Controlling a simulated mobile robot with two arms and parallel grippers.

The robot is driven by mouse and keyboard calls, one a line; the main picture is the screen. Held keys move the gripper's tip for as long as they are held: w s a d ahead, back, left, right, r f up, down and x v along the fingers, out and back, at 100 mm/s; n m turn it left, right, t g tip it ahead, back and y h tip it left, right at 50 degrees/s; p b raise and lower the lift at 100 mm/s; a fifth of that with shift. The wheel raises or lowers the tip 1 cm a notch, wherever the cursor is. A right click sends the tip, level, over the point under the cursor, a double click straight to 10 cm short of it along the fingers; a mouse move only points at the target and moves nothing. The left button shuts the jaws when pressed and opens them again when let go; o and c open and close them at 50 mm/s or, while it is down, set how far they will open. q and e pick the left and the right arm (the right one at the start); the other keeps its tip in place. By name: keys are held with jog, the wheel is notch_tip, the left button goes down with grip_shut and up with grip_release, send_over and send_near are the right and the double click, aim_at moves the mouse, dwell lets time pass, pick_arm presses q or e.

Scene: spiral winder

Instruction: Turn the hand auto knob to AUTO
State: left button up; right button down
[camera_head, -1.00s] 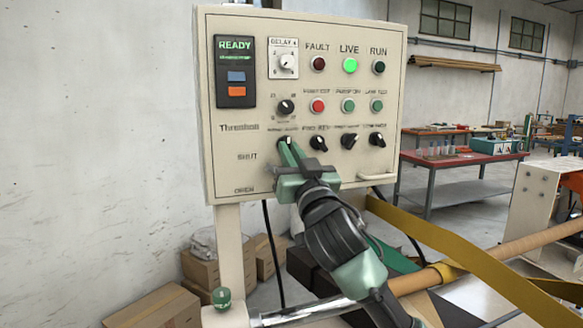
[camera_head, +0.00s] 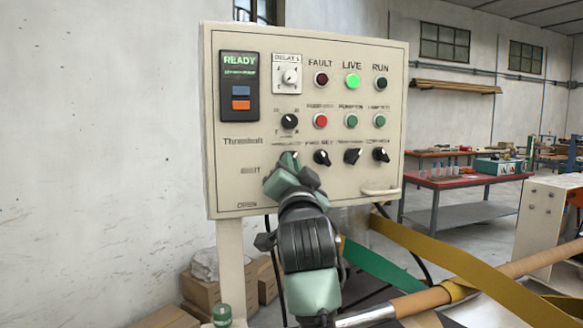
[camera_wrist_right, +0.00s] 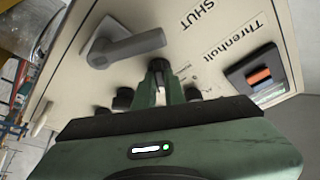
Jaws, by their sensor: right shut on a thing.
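The control panel (camera_head: 225,185) stands upright in the head view, with two rows of small dials and switches below its lamps. My right gripper (camera_head: 289,160) is at the leftmost position of the lower knob row. Its body hides the knob there in the head view. In the right wrist view, my right gripper (camera_wrist_right: 160,84) is shut on a black knob (camera_wrist_right: 158,66), which I take to be the hand auto knob. The knob's label is too blurred to read, so I cannot tell which setting it points to. My left gripper is not in view.
Black knobs (camera_head: 322,157) stand close to the right of the gripper, with a selector dial (camera_head: 289,121) just above. A grey lever (camera_wrist_right: 130,46) on the panel shows in the wrist view. A yellow strap (camera_head: 430,249) and a brown roller (camera_head: 515,260) lie lower right.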

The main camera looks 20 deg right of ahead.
dwell(0.3)
jog(key=c, duration=1.5)
grip_release()
jog(key=b+v, duration=0.2)
jog(key=v, duration=0.5)
jog(key=shift+s+f, duration=0.1)
jog(key=shift+s, duration=0.25)
